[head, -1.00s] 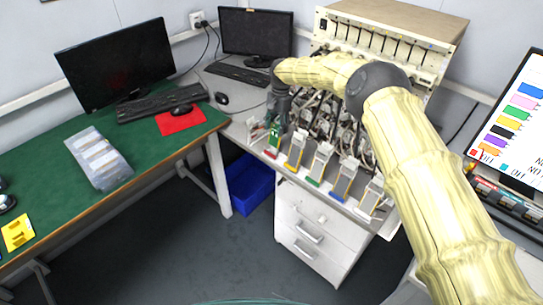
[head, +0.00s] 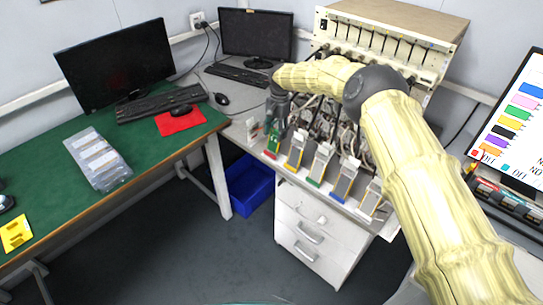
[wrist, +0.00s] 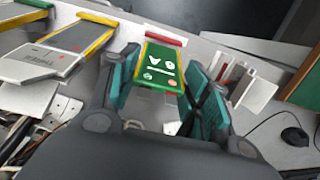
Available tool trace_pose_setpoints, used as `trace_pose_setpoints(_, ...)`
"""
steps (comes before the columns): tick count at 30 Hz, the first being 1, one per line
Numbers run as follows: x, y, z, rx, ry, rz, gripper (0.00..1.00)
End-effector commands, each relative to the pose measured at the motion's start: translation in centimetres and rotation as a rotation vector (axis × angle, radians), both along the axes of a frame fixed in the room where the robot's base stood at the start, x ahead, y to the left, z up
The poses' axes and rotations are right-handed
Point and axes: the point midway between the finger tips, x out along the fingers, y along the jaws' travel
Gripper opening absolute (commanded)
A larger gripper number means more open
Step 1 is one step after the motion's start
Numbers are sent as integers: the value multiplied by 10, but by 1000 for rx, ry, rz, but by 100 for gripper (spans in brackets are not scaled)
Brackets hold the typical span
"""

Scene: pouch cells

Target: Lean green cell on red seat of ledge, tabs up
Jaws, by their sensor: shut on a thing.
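My gripper (wrist: 163,85) has teal finger pads and is shut on the green cell (wrist: 163,67), with one pad at each side edge. The cell's green face with white marks shows; its tab end is hard to make out below the pads. The red seat (wrist: 166,39) lies just beyond the cell's far end in the wrist view; whether they touch I cannot tell. In the head view my gripper (head: 279,108) points down at the left end of the ledge, the green cell (head: 273,139) below it and the red seat (head: 270,154) at its foot.
Several other cells lean along the ledge to the right, on the yellow seat (head: 292,167), green seat (head: 314,182) and blue seat (head: 337,197). Cables and the tester rack (head: 388,42) stand behind. Small white blocks (wrist: 250,85) lie beside my gripper.

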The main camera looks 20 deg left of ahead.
Motion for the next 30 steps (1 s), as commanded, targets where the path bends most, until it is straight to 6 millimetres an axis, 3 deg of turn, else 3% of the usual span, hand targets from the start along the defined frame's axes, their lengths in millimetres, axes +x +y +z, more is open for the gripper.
trace_pose_setpoints(29,-4,2,-16,0,0,0,30)
trace_pose_setpoints(30,-4,2,-16,0,0,0,51)
